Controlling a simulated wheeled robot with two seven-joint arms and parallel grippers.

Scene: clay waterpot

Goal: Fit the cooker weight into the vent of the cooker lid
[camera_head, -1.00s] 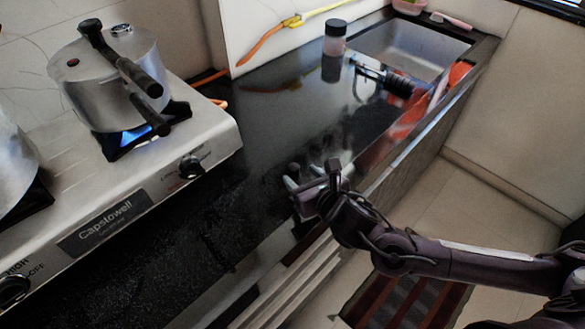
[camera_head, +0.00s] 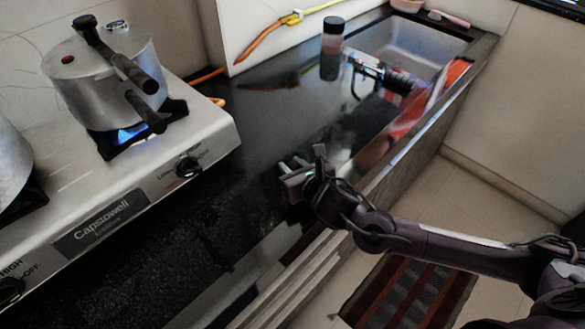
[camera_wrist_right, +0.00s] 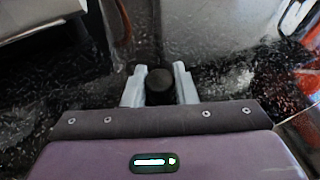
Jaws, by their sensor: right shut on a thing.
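The pressure cooker (camera_head: 105,85) stands on the stove at the left, its lid (camera_head: 80,50) on top with a black handle. A small shiny metal fitting (camera_head: 116,27) shows on the far side of the lid; I cannot tell whether it is the vent. My right gripper (camera_head: 290,172) is over the black counter, well to the right of and nearer than the cooker. In the right wrist view its two pale fingers (camera_wrist_right: 160,80) are shut on the cooker weight (camera_wrist_right: 160,86), seen as a dark round top. My left gripper is out of view.
The steel stove (camera_head: 125,185) has a lit burner under the cooker, and another pot (camera_head: 12,160) stands at the left edge. The counter between stove and gripper is clear.

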